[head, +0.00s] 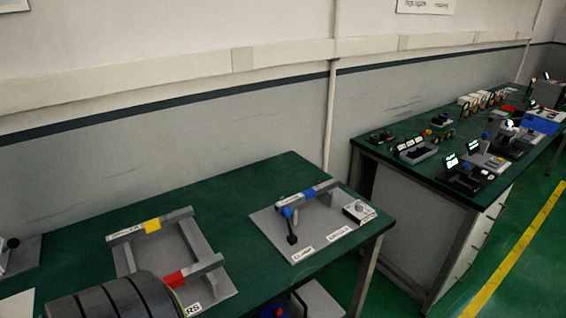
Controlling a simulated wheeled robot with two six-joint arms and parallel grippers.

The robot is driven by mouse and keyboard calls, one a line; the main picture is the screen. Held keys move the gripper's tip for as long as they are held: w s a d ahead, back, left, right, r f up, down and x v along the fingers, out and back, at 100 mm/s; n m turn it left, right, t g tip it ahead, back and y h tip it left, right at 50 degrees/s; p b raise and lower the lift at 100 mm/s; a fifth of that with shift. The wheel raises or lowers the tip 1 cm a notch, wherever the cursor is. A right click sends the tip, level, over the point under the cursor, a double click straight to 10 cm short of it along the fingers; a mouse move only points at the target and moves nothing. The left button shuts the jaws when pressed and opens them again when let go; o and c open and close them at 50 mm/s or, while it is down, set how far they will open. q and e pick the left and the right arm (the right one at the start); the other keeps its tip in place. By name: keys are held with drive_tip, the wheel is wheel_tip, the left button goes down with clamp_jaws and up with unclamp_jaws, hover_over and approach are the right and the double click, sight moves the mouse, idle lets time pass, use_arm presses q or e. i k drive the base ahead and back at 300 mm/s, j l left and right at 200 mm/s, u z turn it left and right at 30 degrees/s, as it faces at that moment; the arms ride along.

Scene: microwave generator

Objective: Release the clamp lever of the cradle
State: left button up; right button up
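A light grey plate (275,226), apparently the cradle, sits on the green bench near its right end. A grey bar with a blue block (310,195) runs along its back. A lever (291,228) with a blue upper end and a dark lower end stands at the plate's left side, apparently the clamp lever. A label in front of it seems to read CLAMP (303,255). A grey box with a light knob (359,211) is at the plate's right, near a second label. Neither of my grippers shows in the head view.
A grey frame (190,246) with yellow and red blocks stands left of the plate. A dark ribbed cylinder (110,302) covers part of it at the front. A second green bench (415,172) with several devices is at the right. Bare bench top (250,275) lies between frame and plate.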

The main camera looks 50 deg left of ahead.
sight(285, 211)
drive_tip(key=u, duration=1.4)
drive_tip(key=k+j+u, duration=0.2)
drive_tip(key=u, duration=0.2)
drive_tip(key=k+j+u, duration=0.45)
drive_tip(key=j+u, duration=0.15)
drive_tip(key=u, duration=0.15)
